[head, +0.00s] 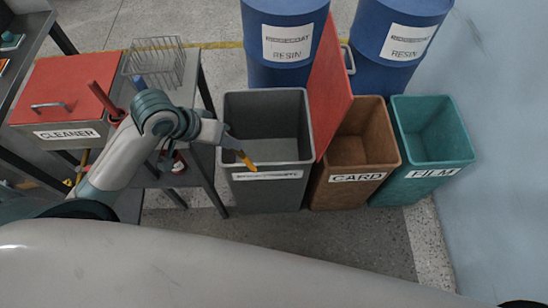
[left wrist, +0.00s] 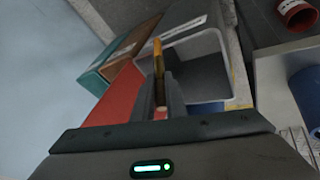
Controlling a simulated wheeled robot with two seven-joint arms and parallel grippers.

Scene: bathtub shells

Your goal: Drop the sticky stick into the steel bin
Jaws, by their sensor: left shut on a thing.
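The sticky stick (head: 246,159) is a short yellow-orange stick. My left gripper (head: 232,145) is shut on one end of it. In the head view the stick slants down to the right, and its tip overlaps the front rim of the grey steel bin (head: 262,194). In the left wrist view the stick (left wrist: 158,58) stands out between the fingers (left wrist: 160,95), with the grey bin (left wrist: 222,40) behind it. The bin is open-topped, and the part of its inside that shows looks empty. My right gripper is in neither view.
A brown CARD bin (head: 352,192) and a teal FILM bin (head: 432,187) stand to the right, with a raised red panel (head: 328,90) beside the grey bin. Blue RESIN drums (head: 283,65) stand behind. A red CLEANER box (head: 62,85) and wire basket (head: 155,62) are on the left.

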